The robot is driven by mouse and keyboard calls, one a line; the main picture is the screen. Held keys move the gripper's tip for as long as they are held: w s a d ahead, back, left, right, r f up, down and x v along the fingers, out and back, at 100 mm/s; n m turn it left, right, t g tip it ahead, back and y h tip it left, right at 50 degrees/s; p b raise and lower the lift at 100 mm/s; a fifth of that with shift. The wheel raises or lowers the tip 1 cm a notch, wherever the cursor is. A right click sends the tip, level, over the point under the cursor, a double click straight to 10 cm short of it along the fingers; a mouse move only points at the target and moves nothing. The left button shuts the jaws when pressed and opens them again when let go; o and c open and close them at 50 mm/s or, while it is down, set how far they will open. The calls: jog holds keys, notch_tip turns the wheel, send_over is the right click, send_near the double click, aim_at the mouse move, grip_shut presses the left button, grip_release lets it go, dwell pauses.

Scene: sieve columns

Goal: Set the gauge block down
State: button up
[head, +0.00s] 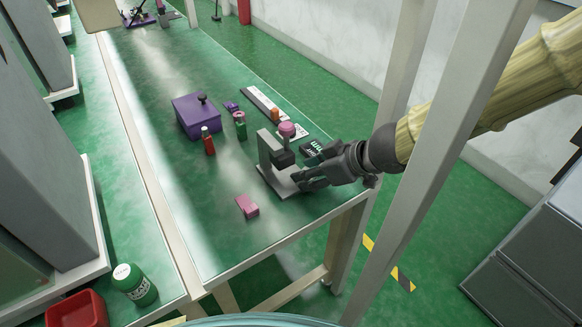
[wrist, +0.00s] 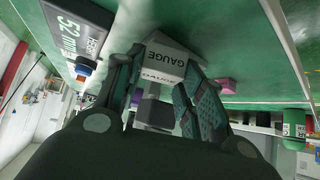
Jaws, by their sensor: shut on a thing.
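The block looks roughly upright. I cannot tell whether its underside touches the bench. The fingers hide part of it.
A black "mm" display (head: 312,149) and a pink round-topped piece (head: 287,130) are close behind the block. A pink block (head: 247,206) lies in front. A purple box (head: 198,116) and a red bottle (head: 208,141) stand farther back. The bench front (head: 225,240) is clear.

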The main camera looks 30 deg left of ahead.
jog(key=shift+a+f+b, duration=0.15)
jog(key=shift+a+b, duration=0.1)
jog(key=shift+a, duration=1.15)
jog(key=shift+a+f+b, duration=0.15)
jog(key=shift+a+b, duration=0.1)
jog(key=shift+a, duration=1.1)
jog(key=shift+d, duration=0.15)
jog(key=shift+f, duration=0.1)
jog(key=o, duration=1.1)
jog(key=shift+d+r, duration=0.2)
jog(key=shift+r, duration=0.3)
jog(key=shift+p+v, duration=3.15)
jog(key=shift+v, duration=2.45)
